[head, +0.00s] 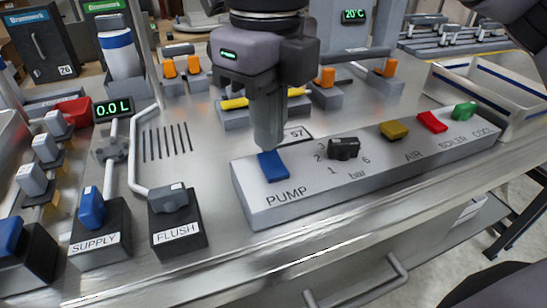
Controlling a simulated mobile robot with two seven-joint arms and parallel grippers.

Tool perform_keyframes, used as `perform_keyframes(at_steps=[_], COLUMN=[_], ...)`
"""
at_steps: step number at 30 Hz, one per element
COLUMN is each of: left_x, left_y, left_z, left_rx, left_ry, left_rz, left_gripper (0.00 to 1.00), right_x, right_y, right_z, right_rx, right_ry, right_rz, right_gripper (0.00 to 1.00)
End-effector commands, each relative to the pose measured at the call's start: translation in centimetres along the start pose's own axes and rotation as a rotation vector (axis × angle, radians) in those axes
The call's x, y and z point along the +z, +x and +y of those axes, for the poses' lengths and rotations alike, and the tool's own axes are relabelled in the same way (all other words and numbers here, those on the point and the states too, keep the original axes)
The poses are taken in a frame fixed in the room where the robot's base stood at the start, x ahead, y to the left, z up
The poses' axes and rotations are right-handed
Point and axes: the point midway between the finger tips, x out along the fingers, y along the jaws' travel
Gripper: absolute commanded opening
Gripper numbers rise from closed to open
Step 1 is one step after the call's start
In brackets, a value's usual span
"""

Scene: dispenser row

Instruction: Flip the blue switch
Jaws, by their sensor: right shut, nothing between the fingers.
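The blue switch (273,166) is a small rocker at the left end of a long grey panel (350,182), above the word PUMP. My right gripper (268,147) points straight down over it, shut and empty. Its fingertips are right at the switch's far edge and hide part of it. I cannot tell whether they touch it. The switch's face looks tilted, but which way it is set is unclear. My left gripper is not in view.
On the panel stand a black knob (344,148) and yellow (394,130), red (432,122) and green (465,111) switches. Left are the FLUSH block (178,228) and the blue SUPPLY lever (92,208). Orange-handled valves stand behind; a white tray (485,92) is at right.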

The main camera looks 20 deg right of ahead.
Motion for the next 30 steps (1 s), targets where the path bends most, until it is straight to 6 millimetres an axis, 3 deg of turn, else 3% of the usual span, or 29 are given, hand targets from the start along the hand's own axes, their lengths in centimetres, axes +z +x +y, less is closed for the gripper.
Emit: perform_keyframes(at_steps=[30], left_x=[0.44], left_y=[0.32], left_z=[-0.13], left_rx=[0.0], left_ry=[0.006], left_rz=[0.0], left_gripper=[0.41], right_x=[0.0], right_y=[0.62], right_z=[0.0], right_rx=[0.0], right_ry=[0.0], right_rz=[0.0], right_gripper=[0.0])
